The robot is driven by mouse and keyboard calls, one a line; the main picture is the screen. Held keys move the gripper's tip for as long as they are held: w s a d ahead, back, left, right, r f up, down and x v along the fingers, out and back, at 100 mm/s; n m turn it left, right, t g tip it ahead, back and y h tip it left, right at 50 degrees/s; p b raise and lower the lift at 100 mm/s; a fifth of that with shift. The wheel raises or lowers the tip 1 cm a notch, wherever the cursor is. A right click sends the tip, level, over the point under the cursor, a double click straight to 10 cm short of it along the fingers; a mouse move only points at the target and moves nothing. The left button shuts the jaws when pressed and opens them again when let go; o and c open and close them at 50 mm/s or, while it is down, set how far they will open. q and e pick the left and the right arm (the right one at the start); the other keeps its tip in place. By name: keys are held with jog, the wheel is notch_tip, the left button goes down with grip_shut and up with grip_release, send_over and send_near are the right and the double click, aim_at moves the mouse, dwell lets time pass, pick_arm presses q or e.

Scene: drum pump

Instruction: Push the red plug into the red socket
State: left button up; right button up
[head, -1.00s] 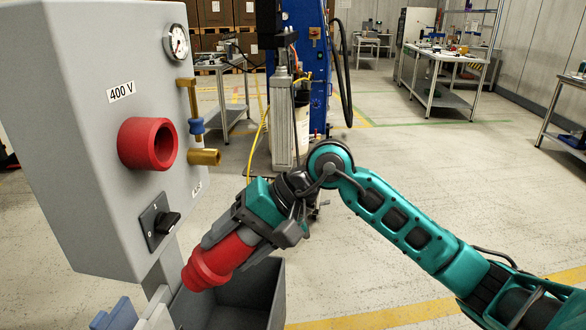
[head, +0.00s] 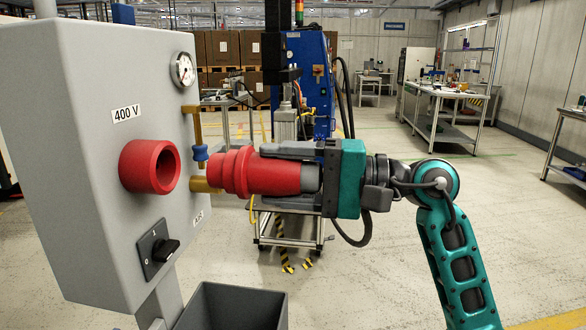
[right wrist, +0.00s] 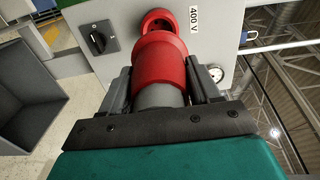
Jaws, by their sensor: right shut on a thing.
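The red socket (head: 149,167) sticks out of the front of a grey box marked 400 V, left in the head view. It also shows at the top of the right wrist view (right wrist: 158,20). My right gripper (head: 270,174) is shut on the red plug (head: 238,172), which has a grey rear part. The plug lies about level, its open end facing left toward the socket, with a visible gap in the head view. In the right wrist view the plug (right wrist: 161,62) partly covers the socket. My left gripper is not in view.
The grey box (head: 75,130) carries a gauge (head: 183,69), a brass pipe with a blue valve (head: 200,152) and a black rotary switch (head: 164,249). A grey bin (head: 235,305) stands below. A blue machine (head: 308,80) and tables are farther back.

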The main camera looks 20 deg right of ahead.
aim_at(250, 172)
jog(key=shift+w+a+r, duration=0.2)
jog(key=shift+w+a, duration=0.05)
jog(key=shift+a, duration=0.1)
jog(key=shift+w+a+p, duration=0.4)
jog(key=shift+a+p, duration=0.15)
jog(key=shift+p, duration=0.1)
jog(key=shift+p+x, duration=0.65)
jog(key=shift+x, duration=0.35)
jog(key=shift+w+a+f, duration=0.1)
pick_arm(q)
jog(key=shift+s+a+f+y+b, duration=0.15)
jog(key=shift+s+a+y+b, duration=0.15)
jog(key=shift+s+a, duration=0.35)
pick_arm(e)
jog(key=shift+f, duration=0.1)
pick_arm(q)
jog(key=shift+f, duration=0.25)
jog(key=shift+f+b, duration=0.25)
jog(key=shift+b, duration=0.3)
pick_arm(e)
jog(key=shift+w+a, duration=0.25)
jog(key=shift+a, duration=0.15)
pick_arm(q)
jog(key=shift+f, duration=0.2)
